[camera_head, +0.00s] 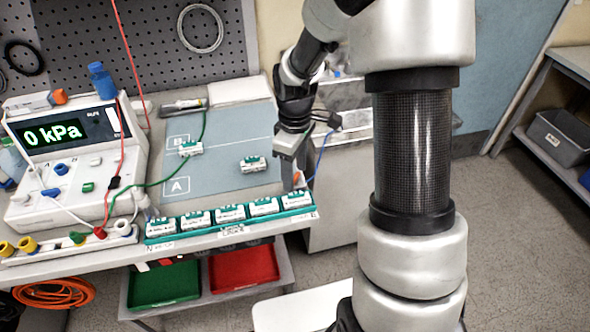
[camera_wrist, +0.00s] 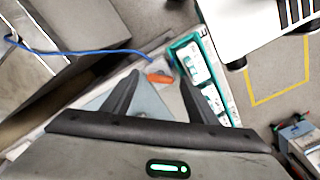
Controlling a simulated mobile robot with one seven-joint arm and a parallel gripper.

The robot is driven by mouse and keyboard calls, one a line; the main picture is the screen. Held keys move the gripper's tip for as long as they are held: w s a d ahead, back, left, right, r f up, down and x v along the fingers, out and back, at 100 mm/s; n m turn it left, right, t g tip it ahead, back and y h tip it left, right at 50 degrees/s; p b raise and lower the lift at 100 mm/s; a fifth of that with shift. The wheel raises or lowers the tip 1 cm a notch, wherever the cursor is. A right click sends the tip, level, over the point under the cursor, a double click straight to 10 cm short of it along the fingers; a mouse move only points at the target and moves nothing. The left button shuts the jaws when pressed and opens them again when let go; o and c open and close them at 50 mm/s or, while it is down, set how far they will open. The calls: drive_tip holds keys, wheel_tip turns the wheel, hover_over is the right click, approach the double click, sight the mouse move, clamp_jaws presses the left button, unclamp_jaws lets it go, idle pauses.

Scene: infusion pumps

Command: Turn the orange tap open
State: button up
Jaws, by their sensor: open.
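The orange tap (camera_wrist: 159,78) shows as a short orange handle in the wrist view, attached near the blue tube. In that view it lies between my open fingertips, a little beyond them. In the head view only a small orange patch of the tap (camera_head: 297,178) shows at the right front corner of the bench, beside the fingertips. My gripper (camera_wrist: 158,90) is open and holds nothing. In the head view my gripper (camera_head: 289,172) points down over that corner and partly hides the tap. I cannot tell whether a finger touches it.
A teal rack (camera_head: 233,223) with several white modules runs along the bench front, close to my gripper. A blue tube (camera_head: 320,155) rises beside the tap. Two white modules lie on the blue-grey mat (camera_head: 215,165). A pressure unit (camera_head: 75,150) reading 0 kPa stands at left.

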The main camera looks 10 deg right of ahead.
sight(295, 177)
wheel_tip(295, 177, up, 18)
drive_tip(key=p, duration=0.1)
drive_tip(key=shift+f+p, duration=0.25)
drive_tip(key=shift+p, duration=0.15)
drive_tip(key=shift+s, duration=0.1)
drive_tip(key=s+r+m+t+p, duration=0.5)
drive_tip(key=s+r+m, duration=0.5)
drive_tip(key=s, duration=0.8)
wheel_tip(295, 177, up, 3)
drive_tip(key=shift+s+r+t+p, duration=0.2)
drive_tip(key=shift+s+t+p, duration=0.1)
drive_tip(key=shift+p, duration=0.25)
